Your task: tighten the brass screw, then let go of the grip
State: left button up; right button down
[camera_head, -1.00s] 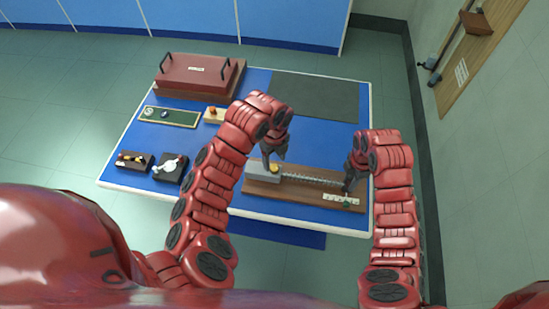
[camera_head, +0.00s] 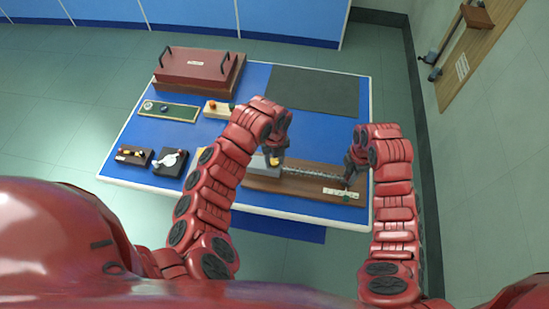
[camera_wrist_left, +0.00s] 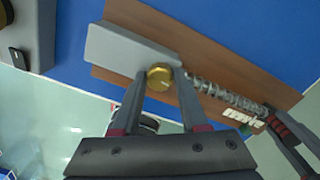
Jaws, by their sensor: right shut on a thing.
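The brass screw (camera_wrist_left: 160,77) sits at the end of a grey block (camera_wrist_left: 125,48) on a brown wooden board (camera_wrist_left: 215,60). It also shows as a small yellow spot in the head view (camera_head: 275,162). My left gripper (camera_wrist_left: 160,75) is open, with one finger on each side of the screw; whether they touch it is unclear. A coiled spring (camera_head: 315,175) runs right from the block. My right gripper (camera_head: 348,178) is shut at the spring's right end; the grip between its fingers is mostly hidden.
The board lies near the front edge of the blue table (camera_head: 120,165). A pale scale strip (camera_head: 340,193) lies by my right gripper. A red lidded box (camera_head: 198,70), a green tray (camera_head: 168,111), small instruments (camera_head: 170,162) and a dark mat (camera_head: 315,93) stand clear.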

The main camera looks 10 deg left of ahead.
pick_arm(q)
jog(key=c, duration=0.5)
jog(key=m, duration=0.4)
jog(key=shift+m, duration=0.4)
jog(key=o, duration=0.9)
jog(key=shift+o, duration=0.2)
jog(key=shift+r, duration=0.15)
jog(key=shift+r, duration=1.9)
pick_arm(e)
jog(key=shift+c, duration=2)
grip_release()
